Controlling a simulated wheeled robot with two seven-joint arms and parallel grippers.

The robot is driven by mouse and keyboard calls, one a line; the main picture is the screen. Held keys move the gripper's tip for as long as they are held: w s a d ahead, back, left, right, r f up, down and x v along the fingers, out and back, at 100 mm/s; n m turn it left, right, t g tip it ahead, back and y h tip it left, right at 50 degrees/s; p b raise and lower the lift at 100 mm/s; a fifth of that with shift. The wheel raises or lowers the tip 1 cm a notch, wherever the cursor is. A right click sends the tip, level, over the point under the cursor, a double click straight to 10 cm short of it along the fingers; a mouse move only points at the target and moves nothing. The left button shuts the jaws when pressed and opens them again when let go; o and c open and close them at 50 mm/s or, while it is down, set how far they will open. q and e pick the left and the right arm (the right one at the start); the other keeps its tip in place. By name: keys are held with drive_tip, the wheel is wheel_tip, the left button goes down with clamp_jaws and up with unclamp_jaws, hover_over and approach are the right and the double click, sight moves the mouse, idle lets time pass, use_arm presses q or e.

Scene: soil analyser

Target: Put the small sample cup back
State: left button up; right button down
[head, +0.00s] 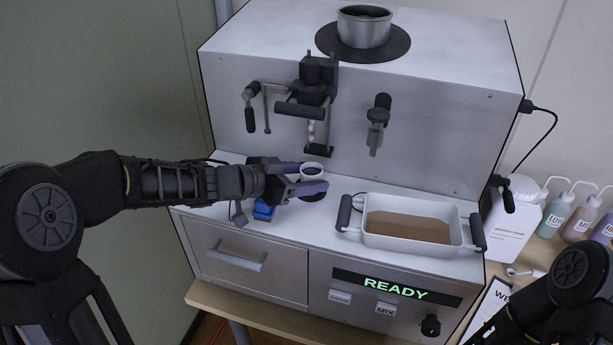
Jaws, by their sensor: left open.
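The small sample cup (312,170) is a white, round cup on the left part of the analyser's ledge, below the black spout. My left gripper (314,180) comes in from the left at the cup. Its two purple-tipped fingers are open, one at the far side and one at the near side of the cup. I cannot tell whether either finger touches it. A dark round spot shows just below the near finger. My right arm shows at the lower right, but its gripper is out of the picture.
A white tray of brown soil (408,227) with black handles stands right of the cup. A blue block (264,210) sits under my left wrist. White container (512,215) and several bottles stand at the right. The panel reads READY.

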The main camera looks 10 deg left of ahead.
use_arm(q)
drive_tip(key=shift+r, duration=0.1)
drive_tip(key=shift+a+r, duration=0.1)
drive_tip(key=shift+r, duration=0.05)
drive_tip(key=p+v, duration=0.1)
drive_tip(key=v, duration=1)
drive_tip(key=shift+s+a+p, duration=0.1)
drive_tip(key=shift+s+p, duration=0.05)
drive_tip(key=shift+p, duration=0.25)
drive_tip(key=shift+s+a+r, duration=0.1)
drive_tip(key=shift+s, duration=0.15)
